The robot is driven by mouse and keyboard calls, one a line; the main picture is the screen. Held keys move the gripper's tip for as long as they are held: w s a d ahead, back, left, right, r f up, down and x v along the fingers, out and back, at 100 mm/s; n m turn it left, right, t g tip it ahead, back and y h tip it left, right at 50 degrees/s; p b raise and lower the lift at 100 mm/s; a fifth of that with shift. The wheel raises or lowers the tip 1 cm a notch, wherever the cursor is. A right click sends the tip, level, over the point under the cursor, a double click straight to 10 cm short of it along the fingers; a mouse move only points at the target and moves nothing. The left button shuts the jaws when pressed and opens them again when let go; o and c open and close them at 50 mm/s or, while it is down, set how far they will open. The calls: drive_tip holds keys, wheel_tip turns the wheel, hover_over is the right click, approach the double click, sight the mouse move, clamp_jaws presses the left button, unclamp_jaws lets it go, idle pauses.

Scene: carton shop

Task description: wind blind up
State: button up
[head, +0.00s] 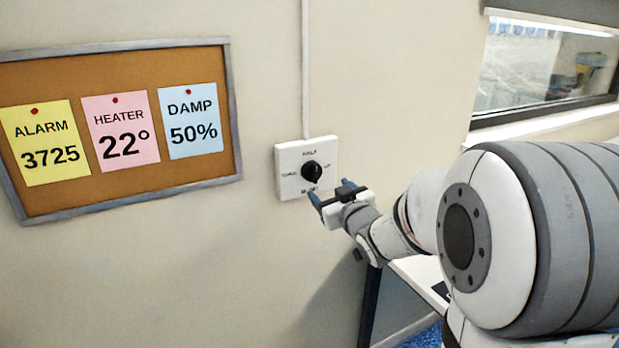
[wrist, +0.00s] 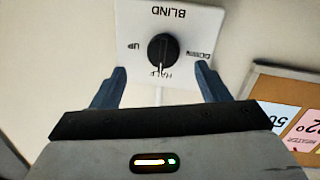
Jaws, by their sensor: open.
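The blind switch is a white square wall plate (head: 289,185) with a round black knob (head: 311,171). In the wrist view the plate (wrist: 208,22) appears upside down, lettered BLIND, UP, HALF and DOWN. There the white pointer mark on the knob (wrist: 161,48) points towards HALF. My gripper (head: 331,192) is open and empty, just in front of the plate and slightly below the knob. In the wrist view its two blue fingers (wrist: 158,72) stand apart, one on each side of the knob, and do not visibly touch it.
A cork board (head: 130,80) with ALARM, HEATER and DAMP notes hangs left of the switch. A white conduit (head: 305,70) runs up from the plate. A window (head: 540,65) with a grey housing above is at upper right. A white table (head: 420,275) stands below my arm.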

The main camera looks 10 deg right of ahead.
sight(316, 175)
drive_tip(key=shift+t+y, duration=0.3)
drive_tip(key=x, duration=0.4)
drive_tip(key=p+x, duration=0.1)
drive_tip(key=x, duration=0.3)
drive_tip(key=shift+a+r, duration=0.15)
drive_tip(key=shift+r, duration=0.1)
